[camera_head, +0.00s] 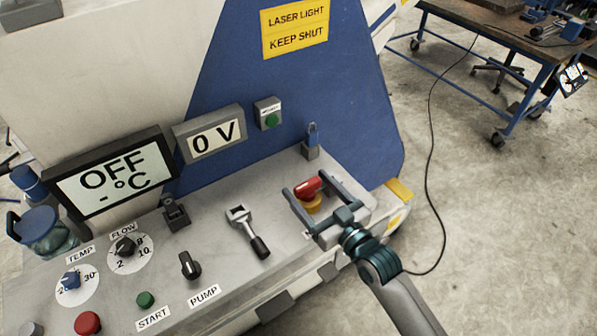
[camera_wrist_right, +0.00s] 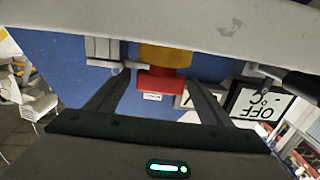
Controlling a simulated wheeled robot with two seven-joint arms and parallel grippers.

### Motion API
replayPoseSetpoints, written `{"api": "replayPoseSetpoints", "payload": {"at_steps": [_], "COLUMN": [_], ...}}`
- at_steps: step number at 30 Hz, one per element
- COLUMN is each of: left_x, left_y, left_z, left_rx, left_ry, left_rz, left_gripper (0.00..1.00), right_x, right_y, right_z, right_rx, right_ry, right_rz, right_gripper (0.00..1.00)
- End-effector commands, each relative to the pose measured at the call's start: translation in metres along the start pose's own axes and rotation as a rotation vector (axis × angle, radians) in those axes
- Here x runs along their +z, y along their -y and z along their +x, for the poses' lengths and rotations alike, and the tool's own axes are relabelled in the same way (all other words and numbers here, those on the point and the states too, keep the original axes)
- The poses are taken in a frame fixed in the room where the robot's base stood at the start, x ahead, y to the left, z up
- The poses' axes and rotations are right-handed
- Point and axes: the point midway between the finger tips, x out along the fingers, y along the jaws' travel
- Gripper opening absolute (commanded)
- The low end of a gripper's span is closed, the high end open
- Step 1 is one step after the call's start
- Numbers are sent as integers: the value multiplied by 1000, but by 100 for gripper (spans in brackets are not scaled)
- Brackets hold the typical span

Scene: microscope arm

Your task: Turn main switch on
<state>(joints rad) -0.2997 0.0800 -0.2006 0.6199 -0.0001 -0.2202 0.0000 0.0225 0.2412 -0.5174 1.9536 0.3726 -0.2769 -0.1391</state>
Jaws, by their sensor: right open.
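A red rotary handle on a yellow round base (camera_head: 308,188), which looks like the main switch, sits at the right end of the grey control panel (camera_head: 215,275). My right gripper (camera_head: 309,179) is open, with one finger on each side of the red handle. In the right wrist view the red handle (camera_wrist_right: 161,80) is between the two spread fingers (camera_wrist_right: 158,88); gaps show on both sides, and I see no clear contact. One display (camera_head: 115,178) reads OFF and another (camera_head: 213,138) reads 0 V. My left gripper is not in view.
The PUMP knob (camera_head: 190,265), FLOW knob (camera_head: 125,246), TEMP knob (camera_head: 71,280) and START button (camera_head: 145,299) are further left.

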Motion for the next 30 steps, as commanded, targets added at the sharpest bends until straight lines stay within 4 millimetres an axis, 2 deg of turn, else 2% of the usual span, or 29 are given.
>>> {"api": "replayPoseSetpoints", "payload": {"at_steps": [3,9,22,23,27,30], "left_x": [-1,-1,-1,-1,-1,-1], "left_y": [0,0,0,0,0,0], "left_z": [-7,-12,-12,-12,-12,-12], "left_rx": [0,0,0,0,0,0], "left_ry": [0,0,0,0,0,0], "left_rz": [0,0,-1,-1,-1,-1], "left_gripper": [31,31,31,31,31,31], "right_x": [-2,-1,0,0,0,0], "right_y": [0,0,0,0,0,0], "right_z": [20,42,48,48,48,48], "right_rx": [0,0,-1,0,0,0], "right_ry": [0,0,0,0,0,0], "right_rz": [1,1,1,1,1,1], "right_gripper": [73,73,73,69,35,14]}}
